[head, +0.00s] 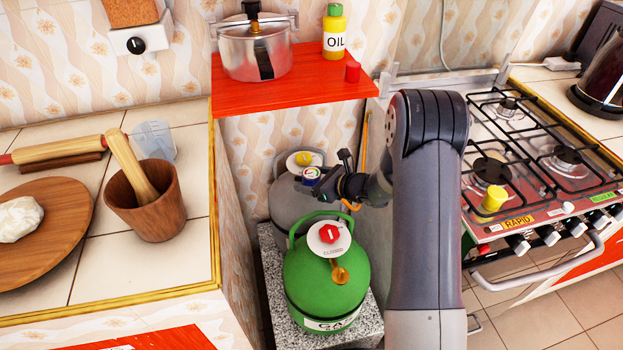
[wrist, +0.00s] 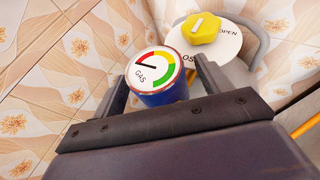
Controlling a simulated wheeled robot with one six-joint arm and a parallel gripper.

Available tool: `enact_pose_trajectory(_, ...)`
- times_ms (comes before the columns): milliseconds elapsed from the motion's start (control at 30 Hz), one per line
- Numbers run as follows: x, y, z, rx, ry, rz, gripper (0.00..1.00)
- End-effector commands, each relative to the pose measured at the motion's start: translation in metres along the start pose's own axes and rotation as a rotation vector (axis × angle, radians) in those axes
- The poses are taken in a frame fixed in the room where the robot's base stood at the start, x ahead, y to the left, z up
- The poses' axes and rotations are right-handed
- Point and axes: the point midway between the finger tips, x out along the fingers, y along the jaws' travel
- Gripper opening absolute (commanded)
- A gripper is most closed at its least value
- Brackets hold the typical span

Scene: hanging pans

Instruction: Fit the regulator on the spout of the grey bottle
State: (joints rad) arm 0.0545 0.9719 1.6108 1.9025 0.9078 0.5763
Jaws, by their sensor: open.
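The regulator (head: 311,176) is a blue cylinder with a coloured GAS dial. It also shows in the wrist view (wrist: 152,74), between the two fingers of my gripper (wrist: 160,75). The fingers are open, with a visible gap on the right side. The grey bottle (head: 287,207) stands behind the green one, with a yellow knob (wrist: 194,29) on a white OPEN/CLOSED disc. The regulator is in front of this knob, at the bottle's top. The spout is hidden, so I cannot tell how the regulator sits on it. In the head view my gripper (head: 325,177) reaches in from the right.
A green gas bottle (head: 325,279) with a red knob stands in front on a stone block. A red shelf (head: 300,98) with a pot and an oil bottle hangs above. The stove (head: 540,150) is to the right, a tiled counter (head: 150,265) to the left.

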Motion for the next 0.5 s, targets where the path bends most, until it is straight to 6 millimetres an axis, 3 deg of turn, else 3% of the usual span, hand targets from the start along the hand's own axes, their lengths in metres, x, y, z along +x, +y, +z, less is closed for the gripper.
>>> enact_pose_trajectory(500, -0.091, -0.001, 0.001, 0.000, -0.001, -0.004, 0.73)
